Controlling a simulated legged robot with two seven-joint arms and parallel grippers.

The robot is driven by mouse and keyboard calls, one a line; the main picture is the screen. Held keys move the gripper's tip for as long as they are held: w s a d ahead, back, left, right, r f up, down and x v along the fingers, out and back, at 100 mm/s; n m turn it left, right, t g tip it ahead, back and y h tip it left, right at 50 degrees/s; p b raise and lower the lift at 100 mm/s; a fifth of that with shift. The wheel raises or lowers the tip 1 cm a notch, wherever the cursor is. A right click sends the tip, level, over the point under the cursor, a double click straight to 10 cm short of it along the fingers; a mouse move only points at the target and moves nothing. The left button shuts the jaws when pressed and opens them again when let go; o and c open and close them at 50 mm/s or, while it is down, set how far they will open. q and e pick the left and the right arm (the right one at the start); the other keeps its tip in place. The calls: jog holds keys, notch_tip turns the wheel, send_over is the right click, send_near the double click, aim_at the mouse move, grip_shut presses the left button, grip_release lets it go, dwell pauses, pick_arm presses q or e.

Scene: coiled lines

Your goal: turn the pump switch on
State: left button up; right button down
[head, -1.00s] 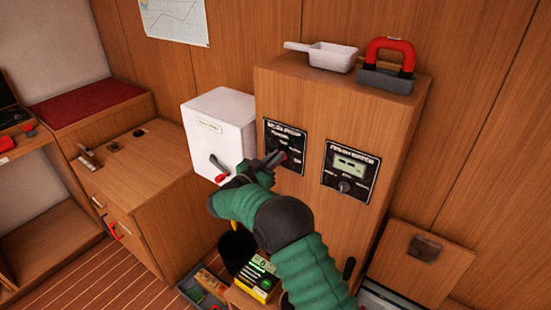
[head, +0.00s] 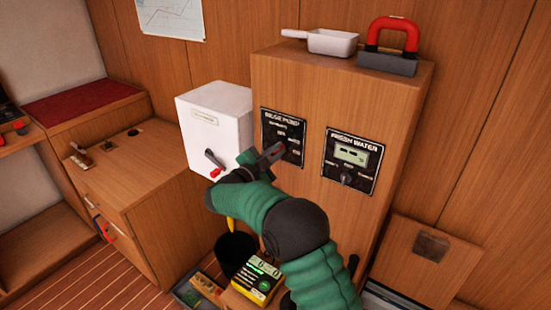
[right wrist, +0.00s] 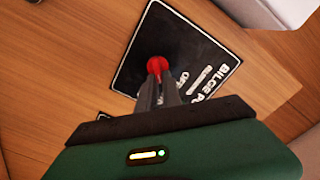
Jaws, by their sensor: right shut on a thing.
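The black bilge pump panel (head: 283,133) is on the front of the wooden cabinet, and it shows close up in the right wrist view (right wrist: 190,45). A red switch knob (right wrist: 156,65) is on the panel. My right gripper (head: 277,152) is at the panel's lower part, with its fingers shut on the red knob; it also shows in the right wrist view (right wrist: 157,80). The fingers hide part of the knob and lettering, so the switch position cannot be read. My left gripper is not in view.
A fresh water panel (head: 351,160) sits right of the pump panel. A white box (head: 217,120) with a red-tipped lever (head: 215,170) stands to the left. A white scoop (head: 332,42) and a red-handled tool (head: 391,45) lie on the cabinet top.

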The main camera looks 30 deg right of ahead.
jog(key=shift+s+f+m+b, duration=0.1)
jog(key=shift+f+m+b, duration=0.2)
jog(key=shift+m+b, duration=1.2)
jog(key=shift+s+f+m+b, duration=0.1)
jog(key=shift+f+m+b, duration=0.2)
jog(key=shift+m+b, duration=1.2)
jog(key=shift+s+f+m+b, duration=0.1)
jog(key=shift+f+m+b, duration=0.2)
jog(key=shift+m+b, duration=1.2)
jog(key=c, duration=1.5)
grip_release()
jog(key=shift+r, duration=0.1)
jog(key=shift+r, duration=0.1)
jog(key=p+v, duration=0.1)
jog(key=v, duration=1.5)
jog(key=shift+a, duration=0.4)
